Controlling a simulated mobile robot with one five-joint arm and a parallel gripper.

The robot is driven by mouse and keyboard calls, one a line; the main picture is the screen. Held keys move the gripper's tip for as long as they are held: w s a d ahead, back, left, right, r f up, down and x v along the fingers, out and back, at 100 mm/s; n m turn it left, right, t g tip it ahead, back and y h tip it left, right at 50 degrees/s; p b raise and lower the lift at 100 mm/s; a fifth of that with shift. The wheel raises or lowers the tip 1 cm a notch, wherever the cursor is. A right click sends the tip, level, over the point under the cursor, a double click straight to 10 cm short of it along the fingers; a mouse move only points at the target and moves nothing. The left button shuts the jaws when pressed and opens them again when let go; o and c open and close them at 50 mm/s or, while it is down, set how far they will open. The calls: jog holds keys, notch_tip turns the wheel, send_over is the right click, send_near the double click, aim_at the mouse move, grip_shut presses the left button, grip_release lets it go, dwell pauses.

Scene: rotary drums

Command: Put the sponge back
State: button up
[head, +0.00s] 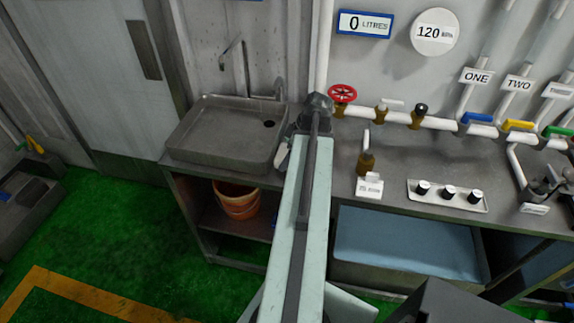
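I cannot make out a sponge in the head view. My arm reaches from the bottom middle toward the right side of the grey sink (185,150). Its far end is a dark joint in front of the sink's right edge. No gripper fingers can be made out, so I cannot see whether anything is held. A small pale part shows at the arm's left side by the sink; I cannot tell what it is.
A worktop (400,160) right of my arm carries a brass tap (366,163) and a panel with knobs (448,195). A red valve wheel (342,94) sits above. An orange bucket (237,201) stands under the sink. Green floor (130,230) lies clear at left.

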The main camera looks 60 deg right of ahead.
notch_tip(320, 180, down, 3)
jog(key=shift+f+b, duration=0.1)
jog(key=shift+b, duration=0.85)
jog(key=shift+r, duration=0.3)
jog(key=shift+f, duration=0.25)
jog(key=o, duration=0.9)
jog(key=shift+r, duration=0.15)
